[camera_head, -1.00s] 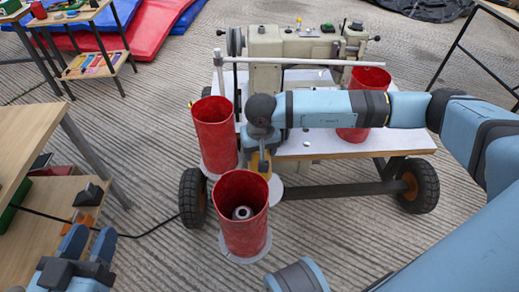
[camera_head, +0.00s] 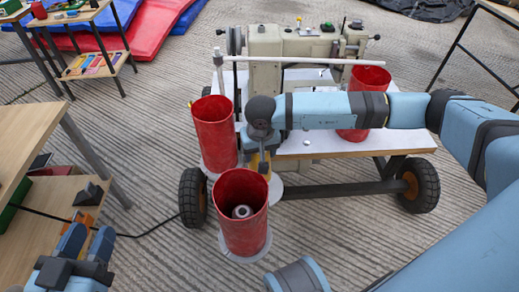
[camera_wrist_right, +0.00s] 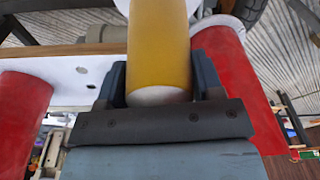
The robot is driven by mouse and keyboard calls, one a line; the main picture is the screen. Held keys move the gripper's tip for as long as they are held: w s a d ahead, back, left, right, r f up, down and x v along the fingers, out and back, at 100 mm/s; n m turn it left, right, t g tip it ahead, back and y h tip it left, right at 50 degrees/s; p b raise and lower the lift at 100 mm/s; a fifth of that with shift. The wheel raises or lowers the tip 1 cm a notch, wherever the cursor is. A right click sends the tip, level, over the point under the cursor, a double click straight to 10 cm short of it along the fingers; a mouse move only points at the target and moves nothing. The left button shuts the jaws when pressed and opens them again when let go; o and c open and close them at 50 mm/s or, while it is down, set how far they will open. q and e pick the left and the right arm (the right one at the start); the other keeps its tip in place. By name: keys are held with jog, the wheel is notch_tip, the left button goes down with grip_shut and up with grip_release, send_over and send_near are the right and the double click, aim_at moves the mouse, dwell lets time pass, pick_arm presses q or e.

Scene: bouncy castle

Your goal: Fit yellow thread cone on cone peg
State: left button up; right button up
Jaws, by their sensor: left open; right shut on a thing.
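The yellow thread cone (camera_wrist_right: 158,45) is between the fingers of my right gripper (camera_wrist_right: 162,85) in the right wrist view, with its pale end near the palm. In the head view my right gripper (camera_head: 262,163) hangs between two red cylinders, and only a small yellow patch shows there. A grey, ring-ended piece (camera_head: 242,212) stands inside the front red cylinder (camera_head: 244,235); I cannot tell whether it is the cone peg. The cone's far end is cut off in the wrist view. My left gripper (camera_head: 87,242) is open and empty at the lower left.
A second red cylinder (camera_head: 214,140) stands just behind the front one, and a third (camera_head: 370,85) stands at the right. A sewing machine (camera_head: 290,45) sits on a wheeled white-topped table (camera_head: 330,148). A wooden table (camera_head: 25,130) is at the left.

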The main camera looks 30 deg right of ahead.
pick_arm(q)
jog(key=shift+w+d+f, duration=0.1)
jog(key=shift+d+f, duration=0.25)
jog(key=shift+f, duration=0.4)
pick_arm(e)
jog(key=shift+f, duration=0.6)
pick_arm(q)
jog(key=shift+r, duration=0.1)
pick_arm(e)
jog(key=shift+r, duration=0.1)
pick_arm(q)
jog(key=shift+a+r+p, duration=0.15)
jog(key=shift+r+p, duration=0.4)
jog(key=shift+p, duration=0.1)
pick_arm(e)
jog(key=shift+a+r, duration=0.1)
jog(key=shift+r, duration=0.95)
pick_arm(q)
jog(key=shift+r, duration=0.2)
pick_arm(e)
jog(key=shift+w+r, duration=0.1)
jog(key=shift+r, duration=0.2)
pick_arm(q)
jog(key=shift+a+f+b, duration=0.2)
jog(key=shift+b, duration=0.2)
pick_arm(e)
jog(key=shift+f, duration=0.8)
